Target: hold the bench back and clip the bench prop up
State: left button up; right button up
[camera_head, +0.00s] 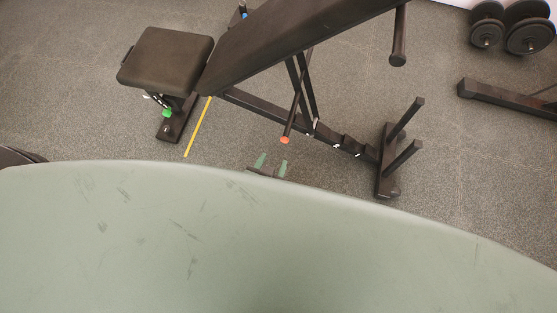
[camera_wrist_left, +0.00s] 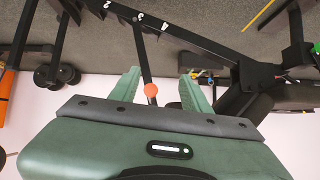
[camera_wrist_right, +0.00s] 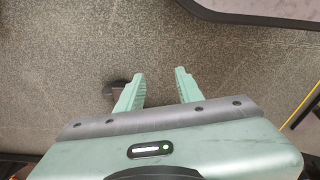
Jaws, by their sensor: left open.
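The black bench back (camera_head: 290,40) slopes up to the right in the head view. The bench prop (camera_head: 293,115) is a thin dark bar with an orange tip, hanging beside the frame below the back. My left gripper (camera_head: 272,165) is open just below the orange tip. In the left wrist view the prop (camera_wrist_left: 146,65) and its tip show between the open fingers (camera_wrist_left: 159,85), not clasped. White-numbered marks show on the bench frame rail (camera_wrist_left: 190,35). My right gripper (camera_wrist_right: 160,85) is open and empty over the floor, and it does not show in the head view.
The bench seat (camera_head: 165,58) is at the left, and the bench's end foot (camera_head: 388,165) has two upright posts. Dumbbells (camera_head: 487,25) and a black rack beam (camera_head: 500,100) are at the right. A yellow line (camera_head: 198,127) marks the floor. My own green body hides the lower half.

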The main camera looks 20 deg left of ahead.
pick_arm(q)
jog(key=shift+n+t, duration=0.6)
jog(key=shift+t, duration=0.2)
jog(key=shift+w+d+r+b, duration=0.25)
jog(key=shift+w+r+b, duration=0.15)
jog(key=shift+w, duration=0.7)
jog(key=shift+w+d+r+b, duration=0.2)
jog(key=shift+w+r+b, duration=0.15)
jog(key=shift+w, duration=0.8)
jog(key=shift+w+d+r+b, duration=0.3)
jog(key=shift+w+b, duration=0.1)
jog(key=shift+w, duration=0.7)
pick_arm(e)
notch_tip(320, 180, up, 7)
jog(key=w, duration=0.2)
jog(key=shift+f+t, duration=0.15)
jog(key=shift+t, duration=0.15)
jog(key=shift+a, duration=0.1)
